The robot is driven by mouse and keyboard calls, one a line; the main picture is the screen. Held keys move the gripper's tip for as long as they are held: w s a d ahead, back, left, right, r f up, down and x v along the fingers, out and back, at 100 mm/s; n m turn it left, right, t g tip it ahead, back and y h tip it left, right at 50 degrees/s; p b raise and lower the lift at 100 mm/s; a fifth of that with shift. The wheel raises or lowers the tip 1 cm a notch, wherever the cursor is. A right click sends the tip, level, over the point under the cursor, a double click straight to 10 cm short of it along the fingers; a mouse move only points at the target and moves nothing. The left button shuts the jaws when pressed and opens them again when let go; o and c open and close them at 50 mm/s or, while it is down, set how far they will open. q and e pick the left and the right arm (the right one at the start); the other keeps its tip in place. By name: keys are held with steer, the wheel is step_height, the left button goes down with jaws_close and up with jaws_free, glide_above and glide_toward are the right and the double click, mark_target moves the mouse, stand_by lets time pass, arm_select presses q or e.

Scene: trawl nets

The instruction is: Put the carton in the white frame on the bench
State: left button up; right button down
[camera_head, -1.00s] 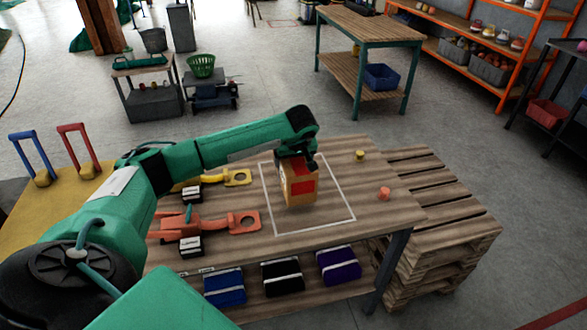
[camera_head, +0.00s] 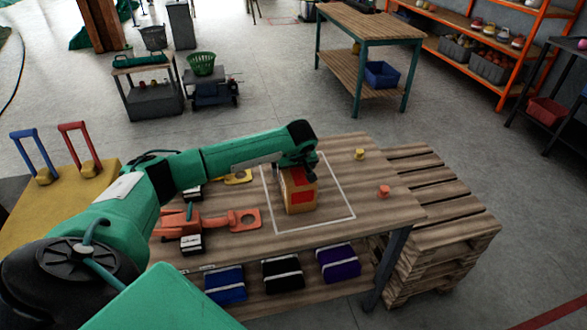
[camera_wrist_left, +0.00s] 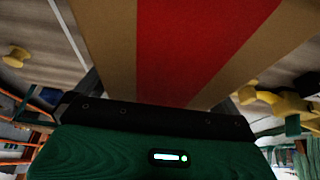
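The carton (camera_head: 300,197) is brown with a red patch and stands upright inside the white frame (camera_head: 315,227) marked on the bench (camera_head: 375,215). It appears to rest on the bench top, clear of the frame's lines. My left gripper (camera_head: 297,172) is over the carton from above, with its fingers at the carton's sides. In the left wrist view, the carton (camera_wrist_left: 185,50), with its red band, fills the space between the fingers, and the gripper looks shut on it. The finger contact is partly hidden. My right gripper is not in view.
Orange (camera_head: 245,220) and yellow (camera_head: 238,177) holed pieces lie left of the frame. A small yellow object (camera_head: 360,154) and an orange one (camera_head: 384,191) are on the right. Blue, black and purple packs lie on the lower shelf. Pallets (camera_head: 440,215) stand right of the bench.

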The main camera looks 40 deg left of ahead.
arm_select(q)
steer(key=shift+r, duration=0.3)
steer(key=b+v, duration=0.2)
steer(key=v, duration=0.8)
steer(key=shift+s+d+r, duration=0.15)
steer(key=shift+d+r, duration=0.05)
steer(key=shift+r, duration=0.05)
steer(key=shift+s+d+r, duration=0.1)
steer(key=shift+r, duration=0.35)
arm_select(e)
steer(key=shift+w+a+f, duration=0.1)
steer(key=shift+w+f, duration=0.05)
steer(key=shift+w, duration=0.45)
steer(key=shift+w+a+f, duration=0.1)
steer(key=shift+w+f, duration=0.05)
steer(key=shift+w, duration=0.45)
